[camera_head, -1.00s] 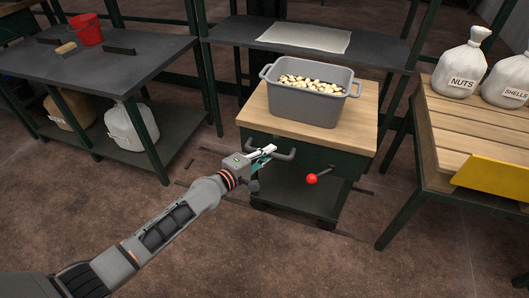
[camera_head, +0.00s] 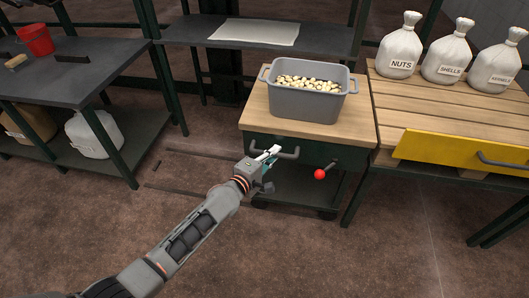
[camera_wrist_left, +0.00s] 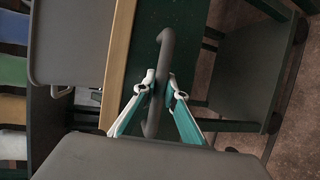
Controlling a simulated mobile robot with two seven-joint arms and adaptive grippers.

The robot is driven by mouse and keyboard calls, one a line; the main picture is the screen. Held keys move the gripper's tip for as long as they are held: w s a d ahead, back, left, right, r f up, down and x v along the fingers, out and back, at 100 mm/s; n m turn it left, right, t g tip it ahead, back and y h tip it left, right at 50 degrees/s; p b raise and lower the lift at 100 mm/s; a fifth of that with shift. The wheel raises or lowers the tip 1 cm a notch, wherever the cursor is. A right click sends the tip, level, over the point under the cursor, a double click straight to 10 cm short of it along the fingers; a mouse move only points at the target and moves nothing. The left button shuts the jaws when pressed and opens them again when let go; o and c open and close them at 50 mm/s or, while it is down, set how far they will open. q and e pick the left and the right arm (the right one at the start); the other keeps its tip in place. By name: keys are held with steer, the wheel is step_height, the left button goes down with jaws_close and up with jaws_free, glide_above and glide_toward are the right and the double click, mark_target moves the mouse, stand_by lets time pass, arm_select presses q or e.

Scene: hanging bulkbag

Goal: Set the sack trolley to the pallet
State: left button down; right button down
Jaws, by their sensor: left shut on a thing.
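The trolley (camera_head: 255,118) has a wooden top, a dark green body, a grey bar handle (camera_head: 287,154) and a lower shelf. A grey tub (camera_head: 305,103) of pale nut-like pieces stands on it. My left gripper (camera_head: 270,155) is shut on the bar handle at the trolley's front; the left wrist view shows both fingers (camera_wrist_left: 160,90) around the handle (camera_wrist_left: 165,55). The slatted wooden pallet-like top (camera_head: 425,110) stands right beside the trolley's right side; whether they touch I cannot tell. My right gripper is out of view.
Sacks marked nuts (camera_head: 400,50), shells (camera_head: 447,55) and a third (camera_head: 496,68) stand on the slats. A yellow panel (camera_head: 460,150) fronts them. A red-knobbed lever (camera_head: 320,174) sticks out of the trolley.

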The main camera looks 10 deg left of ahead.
arm_select(q)
steer(key=shift+s+d, duration=0.1)
steer(key=shift+d, duration=0.25)
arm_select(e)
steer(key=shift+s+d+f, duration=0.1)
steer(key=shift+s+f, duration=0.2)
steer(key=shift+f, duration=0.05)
arm_select(q)
steer(key=c, duration=2)
jaws_free()
steer(key=shift+d, duration=0.1)
steer(key=shift+c, duration=0.2)
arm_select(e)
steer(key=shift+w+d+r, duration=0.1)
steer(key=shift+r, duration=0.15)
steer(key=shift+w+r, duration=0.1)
arm_select(q)
steer(key=shift+s+a, duration=0.25)
steer(key=shift+s, duration=0.15)
steer(key=v, duration=1.1)
steer(key=shift+r, duration=0.2)
